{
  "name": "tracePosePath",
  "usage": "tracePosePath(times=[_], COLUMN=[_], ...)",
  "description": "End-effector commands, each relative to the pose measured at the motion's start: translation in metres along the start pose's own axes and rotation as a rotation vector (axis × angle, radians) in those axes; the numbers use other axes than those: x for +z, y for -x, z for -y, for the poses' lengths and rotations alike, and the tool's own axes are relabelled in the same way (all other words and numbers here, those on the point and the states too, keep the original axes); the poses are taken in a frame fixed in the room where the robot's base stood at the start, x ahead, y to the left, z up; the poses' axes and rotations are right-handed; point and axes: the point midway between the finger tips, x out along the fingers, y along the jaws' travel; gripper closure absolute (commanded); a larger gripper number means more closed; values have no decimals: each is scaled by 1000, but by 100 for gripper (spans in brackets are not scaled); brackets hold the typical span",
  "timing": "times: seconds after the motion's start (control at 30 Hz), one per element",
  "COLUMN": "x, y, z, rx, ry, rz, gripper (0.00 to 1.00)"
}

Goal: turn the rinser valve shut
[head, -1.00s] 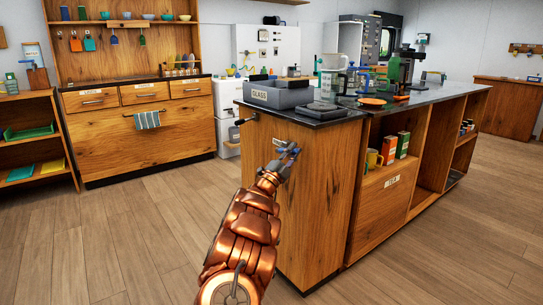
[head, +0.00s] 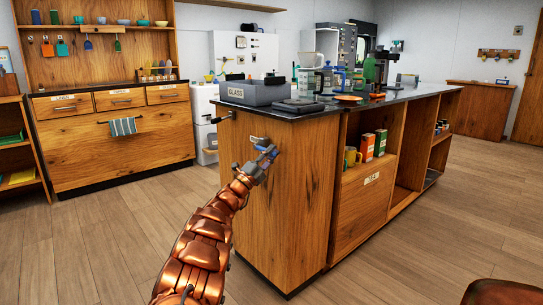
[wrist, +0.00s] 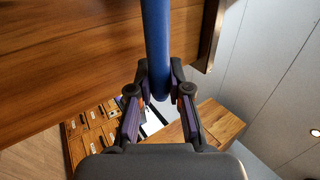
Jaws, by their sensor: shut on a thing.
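The rinser valve's blue lever (wrist: 157,45) runs from the top of the wrist view down between my fingers. In the head view a small blue part (head: 269,151) shows at my fingertips, near the wooden end panel of the counter. My gripper (wrist: 158,95) is shut on the blue lever, with a dark finger on each side. It also shows in the head view (head: 262,160), at the end of my copper-coloured arm. The valve body and the exact angle of the lever are hard to make out behind my fingers.
The dark counter top (head: 392,104) carries a grey bin marked GLASS (head: 250,92), a black tray (head: 297,106) and jugs. Open shelves below hold cartons (head: 374,145). Wooden floor (head: 400,245) is free to the right. A brown rounded thing (head: 503,292) shows at the bottom right.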

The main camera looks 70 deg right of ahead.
Motion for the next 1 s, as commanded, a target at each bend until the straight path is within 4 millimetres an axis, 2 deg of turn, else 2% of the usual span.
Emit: tracePosePath(times=[0.37, 0.4, 0.6, 1.0], x=[-3, -3, -1, 0], y=[-1, -1, 0, 3], z=[-2, -2, -1, 0], rx=[2, 2, 1, 1], ry=[-1, -1, -1, -2], rz=[-7, -7, -4, -2], gripper=[100, 78, 57, 55])
